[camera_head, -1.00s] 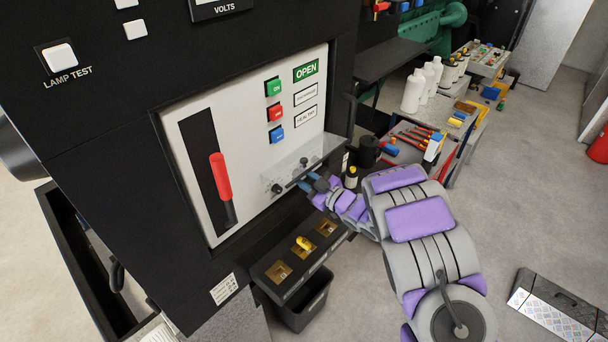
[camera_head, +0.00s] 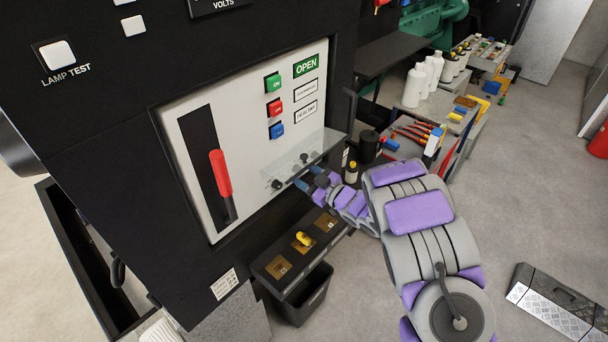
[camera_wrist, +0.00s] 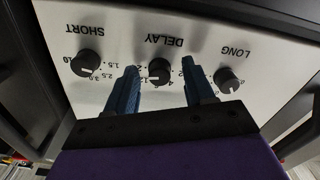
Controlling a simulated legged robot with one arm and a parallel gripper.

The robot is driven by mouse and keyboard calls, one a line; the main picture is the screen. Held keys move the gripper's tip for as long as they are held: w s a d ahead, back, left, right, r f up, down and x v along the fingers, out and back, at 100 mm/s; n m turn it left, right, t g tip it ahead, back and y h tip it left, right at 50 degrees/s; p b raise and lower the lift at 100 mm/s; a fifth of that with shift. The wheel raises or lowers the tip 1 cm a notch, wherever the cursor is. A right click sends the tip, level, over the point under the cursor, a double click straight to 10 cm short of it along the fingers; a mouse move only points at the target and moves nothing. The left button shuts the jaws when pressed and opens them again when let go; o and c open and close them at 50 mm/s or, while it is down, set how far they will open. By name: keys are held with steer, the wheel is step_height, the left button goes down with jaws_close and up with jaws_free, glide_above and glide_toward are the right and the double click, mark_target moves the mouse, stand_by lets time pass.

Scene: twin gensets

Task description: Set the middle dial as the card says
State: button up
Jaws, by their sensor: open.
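In the wrist view a white panel shows three black dials, its lettering upside down: SHORT (camera_wrist: 85,63), the middle DELAY dial (camera_wrist: 160,71) and LONG (camera_wrist: 227,80). Each has a pale pointer mark and printed numbers, too small to read surely. My gripper (camera_wrist: 159,69) is open, its blue fingers on either side of the DELAY dial; I cannot tell whether they touch it. In the head view my gripper (camera_head: 311,182) is at the panel's lower right, by a clear cover (camera_head: 306,150). I cannot make out a card with a setting.
The panel has a red-handled lever (camera_head: 220,174) and green, red and blue buttons (camera_head: 275,107). A black ledge with a yellow key-like handle (camera_head: 302,240) lies below, above a black bin (camera_head: 305,296). Bottles and tools crowd a bench (camera_head: 425,120) at right.

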steer(key=b+v, duration=0.2)
steer(key=v, duration=1.5)
steer(key=shift+d, duration=0.2)
steer(key=shift+f, duration=0.1)
